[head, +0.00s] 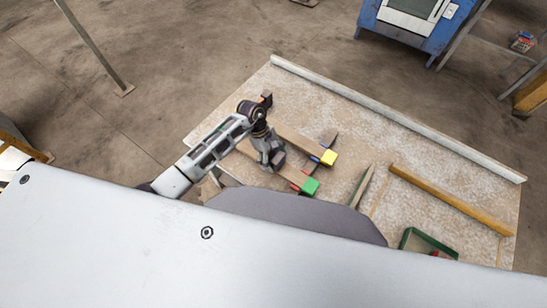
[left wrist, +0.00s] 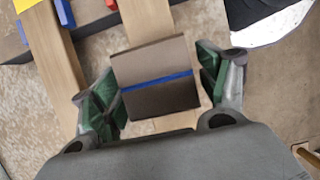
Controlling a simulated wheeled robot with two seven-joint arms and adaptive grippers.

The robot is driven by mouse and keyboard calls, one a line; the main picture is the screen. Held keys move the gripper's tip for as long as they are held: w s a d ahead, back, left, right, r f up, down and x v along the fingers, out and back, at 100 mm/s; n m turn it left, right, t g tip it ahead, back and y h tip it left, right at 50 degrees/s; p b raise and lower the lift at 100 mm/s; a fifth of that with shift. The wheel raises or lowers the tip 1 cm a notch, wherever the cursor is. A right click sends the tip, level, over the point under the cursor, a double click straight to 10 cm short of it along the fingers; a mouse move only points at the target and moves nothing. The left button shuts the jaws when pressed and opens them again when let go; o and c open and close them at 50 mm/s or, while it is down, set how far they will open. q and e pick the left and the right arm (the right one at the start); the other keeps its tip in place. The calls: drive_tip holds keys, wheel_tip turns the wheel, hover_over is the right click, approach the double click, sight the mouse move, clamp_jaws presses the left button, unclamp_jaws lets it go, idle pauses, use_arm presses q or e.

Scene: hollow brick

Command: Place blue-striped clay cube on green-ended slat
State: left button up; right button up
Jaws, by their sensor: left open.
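The brown clay cube (left wrist: 155,62) with a blue stripe sits between the fingers of my left gripper (left wrist: 160,90) in the left wrist view. The fingers are open, with small gaps beside the cube. A wooden slat (left wrist: 146,18) runs beneath the cube; its far end is out of that view. In the head view the green-ended slat (head: 310,186) lies near my left gripper (head: 271,158), and its position matches the slat under the cube. The cube is not clearly visible in the head view. My right gripper is not in view.
A parallel yellow-ended slat (head: 328,157) lies beside it, also seen in the left wrist view (left wrist: 50,60). A dark strip crosses under the slats, with small red and blue pieces nearby. A green tray (head: 415,240) and a long wooden bar (head: 440,190) lie to the right.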

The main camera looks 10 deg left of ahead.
use_arm(q)
drive_tip(key=shift+r, duration=0.15)
drive_tip(key=v, duration=1.2)
drive_tip(key=shift+d, duration=0.15)
idle(0.4)
